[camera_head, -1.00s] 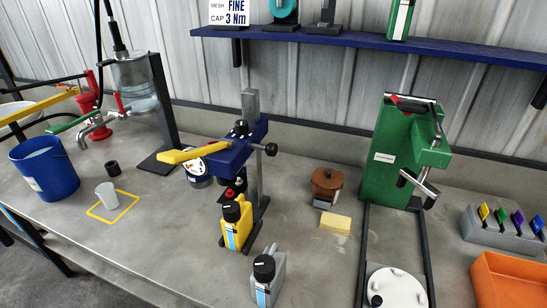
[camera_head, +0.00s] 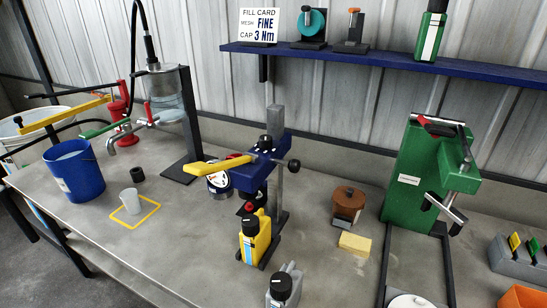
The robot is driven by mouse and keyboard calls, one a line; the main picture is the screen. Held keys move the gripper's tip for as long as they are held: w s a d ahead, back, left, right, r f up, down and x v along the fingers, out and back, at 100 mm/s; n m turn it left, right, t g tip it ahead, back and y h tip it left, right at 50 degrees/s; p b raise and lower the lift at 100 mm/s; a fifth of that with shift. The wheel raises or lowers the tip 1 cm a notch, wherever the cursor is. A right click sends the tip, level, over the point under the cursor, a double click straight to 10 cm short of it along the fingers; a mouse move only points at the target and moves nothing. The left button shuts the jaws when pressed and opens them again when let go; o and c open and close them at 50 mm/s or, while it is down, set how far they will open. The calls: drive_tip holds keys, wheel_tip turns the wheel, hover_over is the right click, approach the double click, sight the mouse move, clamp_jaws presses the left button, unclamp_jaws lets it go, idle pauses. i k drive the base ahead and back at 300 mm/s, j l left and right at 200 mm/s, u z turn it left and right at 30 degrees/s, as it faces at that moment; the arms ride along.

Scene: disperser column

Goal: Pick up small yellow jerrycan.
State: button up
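The small yellow jerrycan (camera_head: 256,243) stands upright on the grey bench, in the lower middle of the head view. It has a black cap and a blue-and-white label. It stands at the front foot of a blue press with a yellow lever (camera_head: 185,169), close to a red-and-black part under the press head. A grey jerrycan (camera_head: 284,289) with a black cap stands in front of it and to the right, cut by the lower edge. My gripper does not show in this view.
A blue bucket (camera_head: 74,172) and a clear cup (camera_head: 131,201) in a yellow square are left. A yellow sponge (camera_head: 355,244), a brown pot (camera_head: 348,205) and a green machine (camera_head: 415,175) are right. A blue shelf (camera_head: 390,62) runs above. Bare bench lies left of the jerrycan.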

sight(254, 248)
drive_tip(key=i+j+u, duration=0.5)
drive_tip(key=j, duration=0.2)
drive_tip(key=i+j+u, duration=0.5)
drive_tip(key=i+j, duration=0.05)
drive_tip(key=j, duration=0.05)
